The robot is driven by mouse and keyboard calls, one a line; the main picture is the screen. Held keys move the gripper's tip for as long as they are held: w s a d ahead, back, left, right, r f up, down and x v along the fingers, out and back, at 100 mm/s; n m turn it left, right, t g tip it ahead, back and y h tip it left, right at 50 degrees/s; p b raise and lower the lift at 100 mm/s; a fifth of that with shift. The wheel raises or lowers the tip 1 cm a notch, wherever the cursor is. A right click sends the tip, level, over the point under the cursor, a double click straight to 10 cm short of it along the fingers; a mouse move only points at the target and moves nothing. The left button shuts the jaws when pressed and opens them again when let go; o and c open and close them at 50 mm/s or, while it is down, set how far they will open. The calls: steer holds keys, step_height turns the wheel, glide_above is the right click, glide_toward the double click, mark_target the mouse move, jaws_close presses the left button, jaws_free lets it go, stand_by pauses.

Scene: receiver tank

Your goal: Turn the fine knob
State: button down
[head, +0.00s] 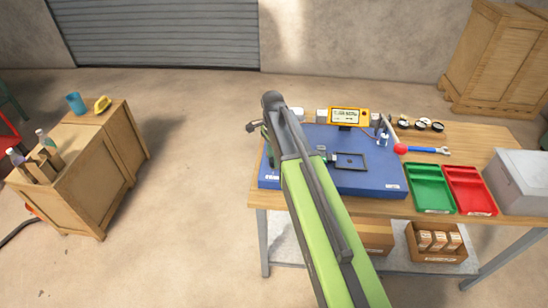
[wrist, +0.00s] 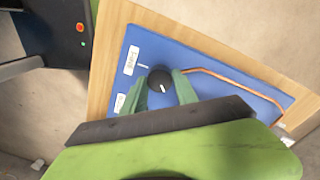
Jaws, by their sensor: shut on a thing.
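The black round knob (wrist: 159,78) with a white pointer line stands on the blue board in the wrist view. My gripper (wrist: 162,90) has its two green fingers on either side of the knob and is shut on it. A white label (wrist: 131,60) lies beside the knob, its lettering too small to read surely. In the head view the blue board (head: 375,181) sits on the wooden bench, and my arm hides the knob and most of the gripper there.
A copper tube (wrist: 235,82) runs over the board close to the right finger. A yellow meter (head: 349,116) stands at the board's back. Green tray (head: 432,207), red tray (head: 475,208) and grey box (head: 525,182) fill the bench's right side.

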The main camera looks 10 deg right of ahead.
steer(key=shift+s+m, duration=0.1)
steer(key=shift+m, duration=0.5)
steer(key=c, duration=0.9)
jaws_free()
steer(key=shift+c, duration=0.2)
step_height(320, 180, up, 17)
steer(key=p, duration=1.7)
steer(key=shift+w+r, duration=0.2)
steer(key=shift+w, duration=0.2)
